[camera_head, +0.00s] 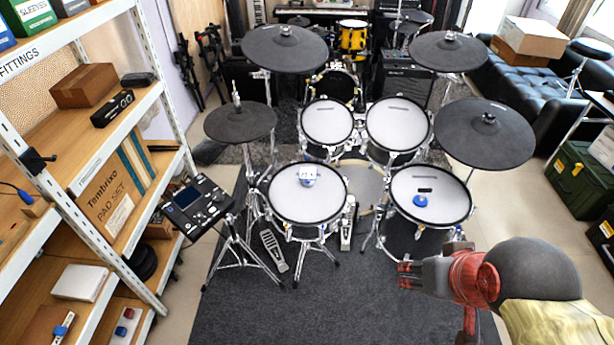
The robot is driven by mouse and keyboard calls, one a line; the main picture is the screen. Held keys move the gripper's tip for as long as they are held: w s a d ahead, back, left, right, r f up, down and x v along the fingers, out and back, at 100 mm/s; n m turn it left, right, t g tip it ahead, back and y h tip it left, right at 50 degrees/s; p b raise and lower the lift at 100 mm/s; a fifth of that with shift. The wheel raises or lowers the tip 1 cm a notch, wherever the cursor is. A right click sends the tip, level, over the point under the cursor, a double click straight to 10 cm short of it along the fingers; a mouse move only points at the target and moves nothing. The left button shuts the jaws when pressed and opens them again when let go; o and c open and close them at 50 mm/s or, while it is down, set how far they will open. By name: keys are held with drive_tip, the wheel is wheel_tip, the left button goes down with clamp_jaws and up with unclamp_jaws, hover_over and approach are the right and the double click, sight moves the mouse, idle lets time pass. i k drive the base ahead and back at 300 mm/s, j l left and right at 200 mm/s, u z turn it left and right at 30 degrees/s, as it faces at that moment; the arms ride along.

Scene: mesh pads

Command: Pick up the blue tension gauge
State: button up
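A small round blue object (420,201), which looks like the blue tension gauge, lies on the white mesh pad of the front right drum (446,184). A dark slot-like mark shows on the pad just behind it. A second small object, white and blue (307,176), sits on the front left drum pad (290,203); its details are too small to read. My gripper (404,276) is in front of the right drum, below the blue object in the picture and apart from it. Its fingers point left; whether they are open is too small to tell. Nothing shows held in it.
Dark cymbal pads (485,134) flank the drums, with stands and pedals (273,250) below. A control module (196,206) stands at left. Shelves (82,205) with boxes fill the left side. The dark carpet (300,318) in front is clear.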

sight(308, 175)
drive_tip(key=i+j+u, duration=0.3)
drive_tip(key=i+j, duration=0.55)
drive_tip(key=j, duration=0.15)
drive_tip(key=i+j+u, duration=0.3)
drive_tip(key=i+j, duration=0.5)
drive_tip(key=i, duration=0.2)
